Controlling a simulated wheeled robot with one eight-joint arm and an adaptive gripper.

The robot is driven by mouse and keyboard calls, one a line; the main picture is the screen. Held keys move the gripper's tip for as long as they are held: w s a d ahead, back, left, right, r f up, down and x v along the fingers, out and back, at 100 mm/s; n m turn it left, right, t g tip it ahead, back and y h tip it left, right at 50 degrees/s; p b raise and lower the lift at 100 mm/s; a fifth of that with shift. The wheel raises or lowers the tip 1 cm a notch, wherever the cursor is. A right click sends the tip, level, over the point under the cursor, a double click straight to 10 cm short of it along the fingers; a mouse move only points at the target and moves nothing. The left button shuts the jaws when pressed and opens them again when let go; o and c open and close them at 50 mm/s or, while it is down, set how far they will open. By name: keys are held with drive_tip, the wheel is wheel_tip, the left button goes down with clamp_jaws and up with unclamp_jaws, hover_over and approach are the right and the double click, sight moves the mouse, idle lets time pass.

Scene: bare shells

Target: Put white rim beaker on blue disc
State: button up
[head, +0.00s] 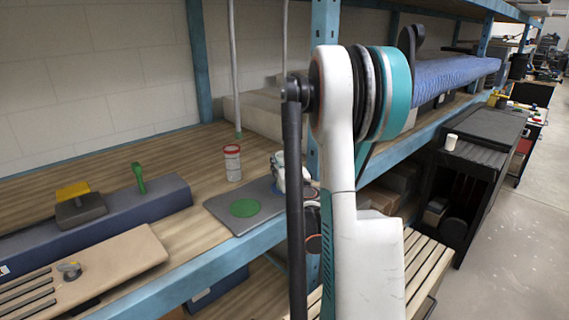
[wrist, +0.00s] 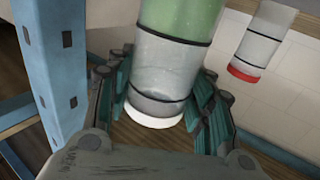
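The white rim beaker (wrist: 165,70) is between my gripper's teal fingers (wrist: 160,95) in the wrist view. Its white rim faces my palm. A finger lies close against each side, and they look shut on it. A black band separates its grey part from a green part that leaves the picture. A green disc (head: 244,208) lies on a dark mat (head: 227,222), and part of the mat is hidden by my arm.
A red rim beaker (head: 232,163) stands left of my gripper and shows in the wrist view (wrist: 262,42). A blue shelf post (wrist: 52,65) is close by. A dark box (head: 130,215) with a green-handled object (head: 139,178) sits at left. Bare wooden shelf lies behind.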

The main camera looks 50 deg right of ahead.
drive_tip(key=o, duration=0.3)
drive_tip(key=shift+r, duration=0.2)
drive_tip(key=shift+s+a+p, duration=0.15)
drive_tip(key=shift+s+p, duration=0.15)
drive_tip(key=shift+p, duration=0.05)
drive_tip(key=v, duration=1.1)
drive_tip(key=shift+s+a, duration=0.15)
drive_tip(key=shift+a, duration=0.05)
drive_tip(key=shift+r, duration=0.1)
